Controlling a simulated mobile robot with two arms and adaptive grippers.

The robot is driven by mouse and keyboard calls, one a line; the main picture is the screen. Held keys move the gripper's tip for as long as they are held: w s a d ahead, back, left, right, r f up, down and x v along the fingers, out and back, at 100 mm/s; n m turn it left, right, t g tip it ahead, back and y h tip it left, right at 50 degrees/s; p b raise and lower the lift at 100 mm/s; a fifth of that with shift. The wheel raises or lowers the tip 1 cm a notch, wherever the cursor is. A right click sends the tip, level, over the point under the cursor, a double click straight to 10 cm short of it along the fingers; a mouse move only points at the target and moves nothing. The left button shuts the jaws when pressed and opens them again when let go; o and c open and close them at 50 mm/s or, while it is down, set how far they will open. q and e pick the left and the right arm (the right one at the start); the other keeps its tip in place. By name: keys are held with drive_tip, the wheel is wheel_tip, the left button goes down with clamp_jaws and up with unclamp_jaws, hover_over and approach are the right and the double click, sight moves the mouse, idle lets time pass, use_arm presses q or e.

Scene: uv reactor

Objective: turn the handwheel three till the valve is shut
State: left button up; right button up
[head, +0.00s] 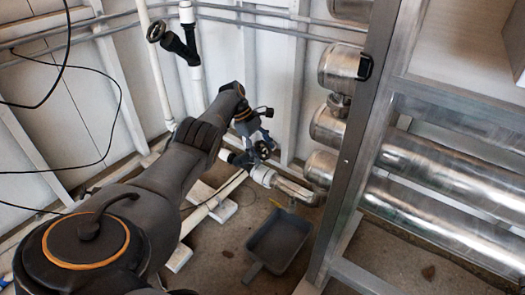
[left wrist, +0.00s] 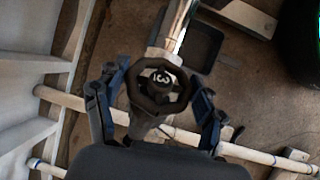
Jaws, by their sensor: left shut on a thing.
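Handwheel three (left wrist: 134,90) is a dark wheel with a lobed rim and a pale marking at its hub that looks like a 3. It sits in the middle of the left wrist view, and in the head view it is a small dark wheel (head: 263,150) on the pipe valve. My left gripper (left wrist: 160,100) has its blue-grey fingers on both sides of the wheel and is shut on its rim. In the head view my left gripper (head: 254,138) reaches down to the wheel from above. The valve body is partly hidden behind it. My right gripper is in neither view.
Another dark handwheel (head: 156,32) is on a white pipe at upper left. Big metal cylinders (head: 440,165) in a steel frame (head: 348,150) stand at right. A grey dustpan-like tray (head: 278,242) lies on the floor below the valve. White pipes run along the wall.

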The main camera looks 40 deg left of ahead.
use_arm(q)
drive_tip(key=shift+d+f, duration=0.1)
drive_tip(key=shift+d, duration=0.1)
drive_tip(key=o, duration=1.1)
drive_tip(key=shift+a, duration=0.1)
drive_tip(key=v, duration=1.2)
